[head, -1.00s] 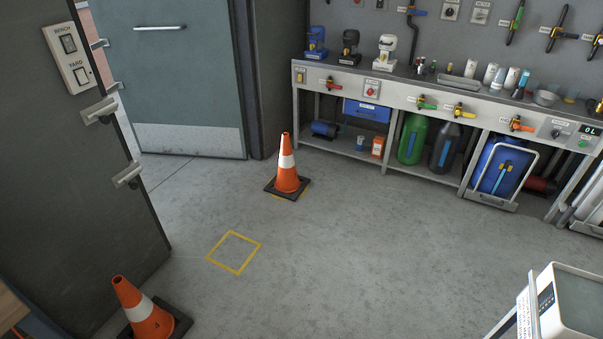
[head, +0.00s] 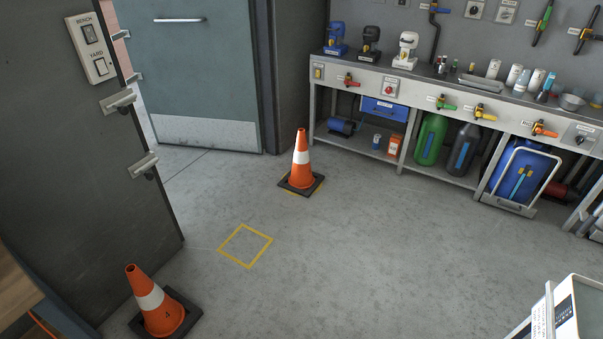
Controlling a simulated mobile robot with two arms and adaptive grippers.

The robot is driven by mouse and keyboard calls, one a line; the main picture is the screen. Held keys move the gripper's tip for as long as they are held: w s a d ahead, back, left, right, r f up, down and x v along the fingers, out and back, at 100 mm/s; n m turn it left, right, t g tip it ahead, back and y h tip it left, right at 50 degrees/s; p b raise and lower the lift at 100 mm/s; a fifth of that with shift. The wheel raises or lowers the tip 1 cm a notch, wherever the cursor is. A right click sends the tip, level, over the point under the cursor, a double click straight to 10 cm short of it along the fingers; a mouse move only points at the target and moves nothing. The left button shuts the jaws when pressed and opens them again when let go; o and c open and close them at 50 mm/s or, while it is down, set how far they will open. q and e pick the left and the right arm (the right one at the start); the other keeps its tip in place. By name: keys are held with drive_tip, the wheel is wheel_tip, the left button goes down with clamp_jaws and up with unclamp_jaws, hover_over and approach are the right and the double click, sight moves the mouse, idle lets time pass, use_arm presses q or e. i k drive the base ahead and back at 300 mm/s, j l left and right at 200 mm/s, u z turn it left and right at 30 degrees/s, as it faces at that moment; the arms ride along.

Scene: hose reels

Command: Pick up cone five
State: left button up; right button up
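One orange cone (head: 155,304) with a white band and a black base stands upright at the lower left, close to the dark wall panel. A small dark mark shows on its lower part; I cannot read it surely. A second orange cone (head: 301,167) stands upright farther off, near the middle, over a yellow floor marking. No number is visible on it. I cannot tell which cone is number five. Neither of my grippers is in view.
An empty yellow square (head: 246,263) is marked on the floor between the cones. A workbench (head: 437,93) with tools, valves and canisters runs along the back right. A white device (head: 572,310) stands at the lower right. The middle floor is clear.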

sight(300, 178)
drive_tip(key=i+l, duration=0.15)
drive_tip(key=i, duration=0.4)
drive_tip(key=i+l+u, duration=0.1)
drive_tip(key=i, duration=0.4)
drive_tip(key=i+l, duration=0.3)
drive_tip(key=i, duration=0.2)
